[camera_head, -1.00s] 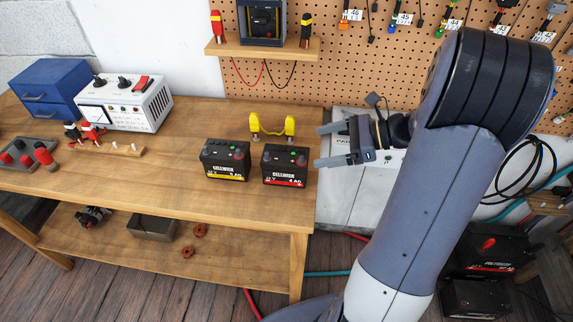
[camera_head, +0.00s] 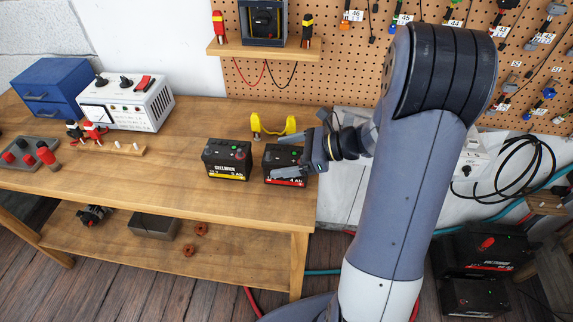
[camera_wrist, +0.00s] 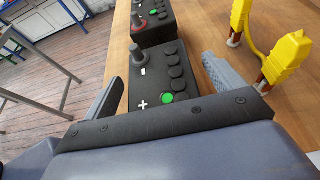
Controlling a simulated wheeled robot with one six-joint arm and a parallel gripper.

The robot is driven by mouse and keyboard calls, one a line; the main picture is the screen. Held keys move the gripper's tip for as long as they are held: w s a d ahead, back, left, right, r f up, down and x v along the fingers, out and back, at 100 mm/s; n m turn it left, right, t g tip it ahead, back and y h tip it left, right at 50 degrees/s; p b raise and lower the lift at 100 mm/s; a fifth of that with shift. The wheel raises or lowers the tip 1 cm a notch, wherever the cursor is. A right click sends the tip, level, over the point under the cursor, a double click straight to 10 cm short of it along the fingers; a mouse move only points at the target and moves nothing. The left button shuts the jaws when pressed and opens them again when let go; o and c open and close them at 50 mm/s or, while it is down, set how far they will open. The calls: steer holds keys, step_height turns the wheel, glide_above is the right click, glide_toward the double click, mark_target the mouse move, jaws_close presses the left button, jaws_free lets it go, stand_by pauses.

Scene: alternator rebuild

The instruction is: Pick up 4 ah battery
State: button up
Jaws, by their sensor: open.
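The 4 Ah battery (camera_head: 283,172), black with a red label stripe, stands on the workbench near its right end. My gripper (camera_head: 289,155) is at this battery from the right, its fingers partly covering the battery's top in the head view. In the wrist view the open fingers lie on either side of the battery (camera_wrist: 158,78), with its terminal post and green button between them. I cannot tell whether either finger touches it. The 5 Ah battery (camera_head: 227,162), with a yellow label stripe, stands just left of it.
A yellow two-ended tool (camera_head: 273,127) stands close behind the batteries and beside one finger in the wrist view (camera_wrist: 268,50). A white power supply (camera_head: 126,101) and a blue drawer box (camera_head: 50,88) stand further left. The bench front (camera_head: 150,190) is clear.

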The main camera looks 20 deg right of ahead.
jaws_close()
steer(key=shift+r, duration=0.15)
stand_by(0.8)
